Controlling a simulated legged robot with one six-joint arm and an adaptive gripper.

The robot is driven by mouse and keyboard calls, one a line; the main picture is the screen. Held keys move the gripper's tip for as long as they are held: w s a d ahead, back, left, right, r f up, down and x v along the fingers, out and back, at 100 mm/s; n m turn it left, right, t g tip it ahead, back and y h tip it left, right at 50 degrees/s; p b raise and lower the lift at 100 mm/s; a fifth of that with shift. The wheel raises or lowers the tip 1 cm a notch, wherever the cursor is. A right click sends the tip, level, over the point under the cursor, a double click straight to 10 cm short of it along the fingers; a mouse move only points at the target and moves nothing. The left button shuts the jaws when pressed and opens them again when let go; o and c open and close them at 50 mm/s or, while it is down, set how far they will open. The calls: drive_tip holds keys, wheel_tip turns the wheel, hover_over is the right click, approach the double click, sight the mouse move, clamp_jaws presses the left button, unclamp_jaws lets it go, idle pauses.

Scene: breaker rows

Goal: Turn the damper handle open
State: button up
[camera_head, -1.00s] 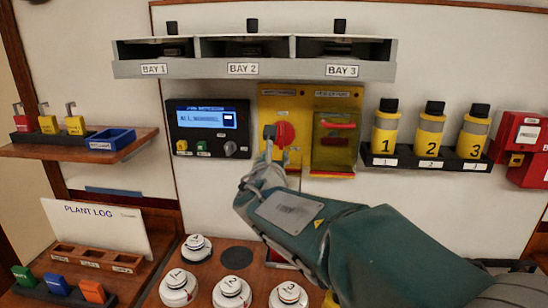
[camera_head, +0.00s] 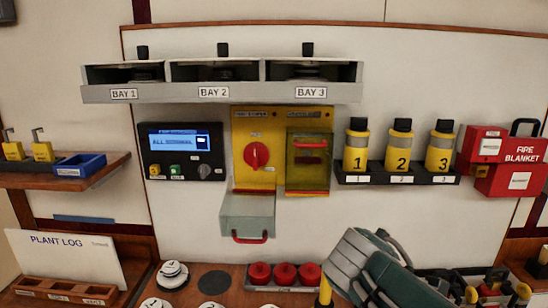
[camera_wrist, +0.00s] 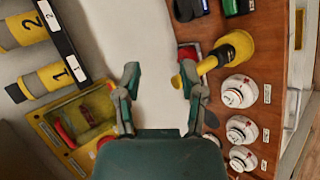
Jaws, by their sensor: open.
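A red rotary handle (camera_head: 256,155) sits on the left half of the yellow panel (camera_head: 270,185); its grip stands about upright. The panel's labels are too small to read, so I cannot confirm this is the damper handle. Below it hangs a lowered grey clear cover (camera_head: 247,215) with a red pull. The right half has a yellow see-through cover (camera_head: 307,165), shut, with a red bar. My gripper (camera_wrist: 157,78) is open and empty in the wrist view, over the white wall. My arm (camera_head: 380,270) is low at right in the head view, away from the red handle; the fingertips are hidden there.
A grey shelf with three bays (camera_head: 220,92) juts out above the panel. Numbered yellow bottles (camera_head: 399,145) stand in a rack to the right. White round knobs (camera_wrist: 238,92) and a yellow tool (camera_wrist: 232,50) are on the wooden desk. The wall before the red handle is clear.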

drive_tip(key=s+a+f+m+g+y, duration=0.1)
drive_tip(key=s+f+m+y, duration=0.1)
drive_tip(key=s+f+m, duration=0.2)
drive_tip(key=s+a+f+m+g+y, duration=0.1)
drive_tip(key=s+f+m+g+y, duration=0.1)
drive_tip(key=s+m, duration=0.6)
drive_tip(key=s+f+y, duration=0.1)
drive_tip(key=s, duration=0.1)
drive_tip(key=shift+s+a+f+y, duration=0.3)
drive_tip(key=shift+a+f, duration=0.05)
